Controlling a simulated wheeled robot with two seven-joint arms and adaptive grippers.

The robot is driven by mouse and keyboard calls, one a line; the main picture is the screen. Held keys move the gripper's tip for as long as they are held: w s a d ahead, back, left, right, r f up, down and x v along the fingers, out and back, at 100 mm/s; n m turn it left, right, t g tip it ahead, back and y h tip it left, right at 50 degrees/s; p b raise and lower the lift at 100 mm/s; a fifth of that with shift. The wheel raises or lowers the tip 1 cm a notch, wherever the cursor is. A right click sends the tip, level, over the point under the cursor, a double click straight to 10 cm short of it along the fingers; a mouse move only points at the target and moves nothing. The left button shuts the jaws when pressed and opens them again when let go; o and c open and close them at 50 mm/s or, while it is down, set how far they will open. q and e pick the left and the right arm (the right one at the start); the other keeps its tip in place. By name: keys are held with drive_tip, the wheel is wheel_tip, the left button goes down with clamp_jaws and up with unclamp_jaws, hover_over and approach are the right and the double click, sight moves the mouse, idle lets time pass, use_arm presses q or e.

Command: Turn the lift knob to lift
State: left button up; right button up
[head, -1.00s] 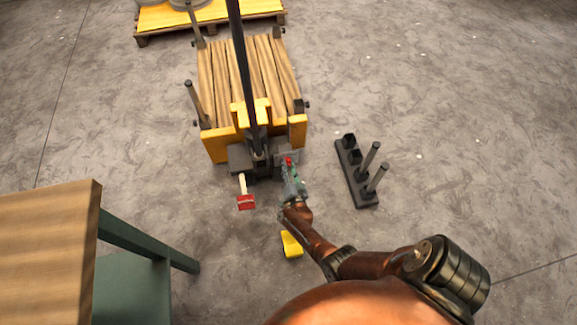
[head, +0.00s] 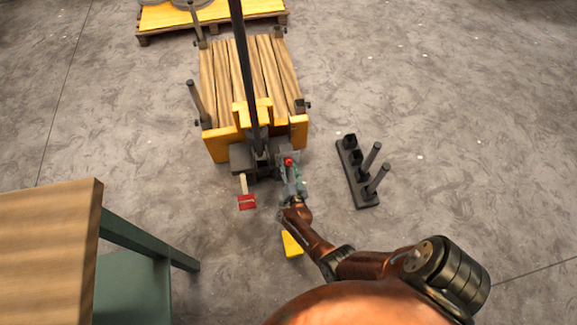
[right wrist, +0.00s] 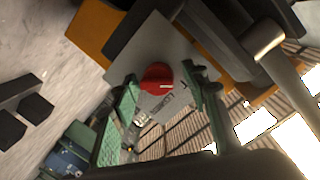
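The red lift knob (head: 288,161) sits on a grey box at the front of the yellow pallet lift (head: 218,147). In the right wrist view the round knob (right wrist: 157,77) shows a pale mark line and sits on a grey plate (right wrist: 160,40) with a printed label. My right gripper (head: 291,173) is just in front of the knob in the head view. Its green fingers (right wrist: 163,80) are open in the right wrist view, one on each side of the knob, with a gap visible on the right side. Contact cannot be told. My left gripper is not in view.
Wooden planks (head: 250,75) lie on the lift. A red-ended lever (head: 247,201) sticks out left of the knob. A black rack with posts (head: 358,178) stands to the right. A yellow block (head: 291,244) is on the floor. A wooden table (head: 45,250) is at the left.

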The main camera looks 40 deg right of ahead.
drive_tip(key=shift+s, duration=0.2)
drive_tip(key=f+v, duration=0.1)
drive_tip(key=v, duration=0.6)
drive_tip(key=shift+r, duration=0.45)
drive_tip(key=shift+s, duration=0.1)
